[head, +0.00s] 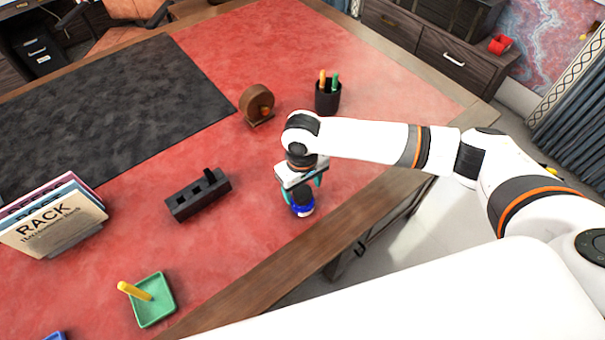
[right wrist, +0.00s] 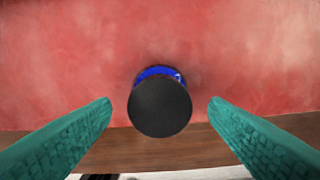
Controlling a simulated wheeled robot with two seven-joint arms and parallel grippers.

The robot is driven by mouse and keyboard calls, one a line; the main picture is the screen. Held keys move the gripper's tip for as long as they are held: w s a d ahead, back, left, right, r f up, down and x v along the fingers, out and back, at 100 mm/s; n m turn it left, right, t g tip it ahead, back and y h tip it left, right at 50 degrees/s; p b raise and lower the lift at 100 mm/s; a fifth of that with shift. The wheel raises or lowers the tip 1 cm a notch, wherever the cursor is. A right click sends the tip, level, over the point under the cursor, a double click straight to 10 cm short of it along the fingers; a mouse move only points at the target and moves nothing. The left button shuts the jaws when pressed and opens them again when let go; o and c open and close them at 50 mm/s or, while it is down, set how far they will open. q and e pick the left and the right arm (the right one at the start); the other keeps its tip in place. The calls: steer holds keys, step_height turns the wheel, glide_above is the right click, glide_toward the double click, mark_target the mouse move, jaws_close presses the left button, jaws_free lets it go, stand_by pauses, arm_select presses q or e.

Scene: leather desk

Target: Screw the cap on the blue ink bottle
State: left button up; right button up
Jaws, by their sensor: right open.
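The blue ink bottle (head: 302,209) stands upright on the red leather desk near its front edge, partly hidden below my right gripper. In the right wrist view, a round black cap (right wrist: 160,107) covers the bottle's top, and only a blue rim of the bottle (right wrist: 157,72) shows behind it. I cannot tell how tightly the cap sits. My right gripper (head: 301,192) is above the bottle, pointing down. Its teal fingers are open, one on each side of the cap, with a gap on both sides. My left gripper is not in view.
A black slotted block (head: 197,196) lies left of the bottle. A pen cup (head: 328,97) and a brown round holder (head: 257,104) stand behind. A green tray (head: 153,301) with a yellow stick and a file rack (head: 58,232) are further left. The desk edge is close in front.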

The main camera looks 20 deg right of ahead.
steer(key=shift+f, duration=0.4)
steer(key=shift+c, duration=0.3)
steer(key=c, duration=1)
